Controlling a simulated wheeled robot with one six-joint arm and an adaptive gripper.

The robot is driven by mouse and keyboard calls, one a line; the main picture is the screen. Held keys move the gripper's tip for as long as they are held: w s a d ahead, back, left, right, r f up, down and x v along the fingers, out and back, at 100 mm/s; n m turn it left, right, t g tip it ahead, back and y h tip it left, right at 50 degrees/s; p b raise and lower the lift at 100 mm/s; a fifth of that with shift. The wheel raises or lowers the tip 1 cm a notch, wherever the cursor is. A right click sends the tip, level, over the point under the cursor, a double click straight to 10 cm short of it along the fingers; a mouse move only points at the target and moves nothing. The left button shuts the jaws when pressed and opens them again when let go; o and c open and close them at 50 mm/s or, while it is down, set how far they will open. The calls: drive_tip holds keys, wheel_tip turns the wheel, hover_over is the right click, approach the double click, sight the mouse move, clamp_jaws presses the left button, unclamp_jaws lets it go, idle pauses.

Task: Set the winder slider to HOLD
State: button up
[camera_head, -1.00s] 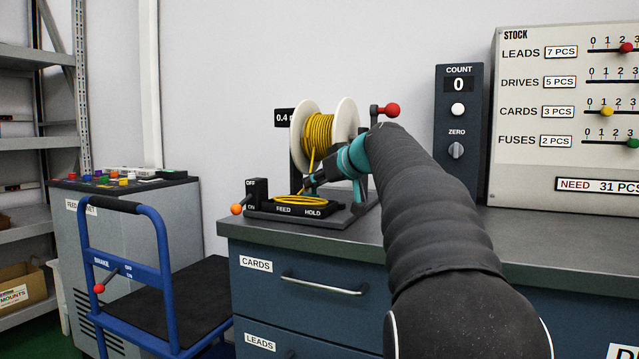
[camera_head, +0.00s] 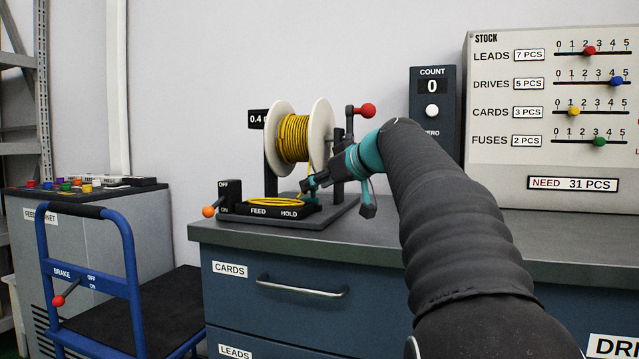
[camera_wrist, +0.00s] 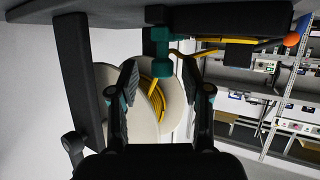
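The winder is a black-based stand with a white spool (camera_head: 291,140) of yellow cable, on the bench's left end. Its front strip reads FEED on the left and HOLD (camera_head: 289,214) on the right. A teal slider knob (camera_wrist: 163,67) shows in the wrist view, at the strip's end away from the orange-tipped lever. In the head view a bit of teal shows just right of HOLD, partly hidden by my gripper (camera_head: 308,186). In the wrist view my gripper (camera_wrist: 166,88) is open, its fingers on both sides of the knob with visible gaps.
An orange-tipped OFF/ON lever (camera_head: 209,211) is left of the strip. A red-knobbed crank (camera_head: 365,110) rises behind my gripper. A COUNT box (camera_head: 432,100) and STOCK board (camera_head: 550,120) stand to the right. A blue trolley (camera_head: 130,270) is left of the bench.

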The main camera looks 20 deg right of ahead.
drive_tip(key=shift+s, duration=0.1)
drive_tip(key=v, duration=1.1)
drive_tip(key=shift+s+r, duration=0.2)
drive_tip(key=shift+s, duration=0.15)
drive_tip(key=shift+d, duration=0.15)
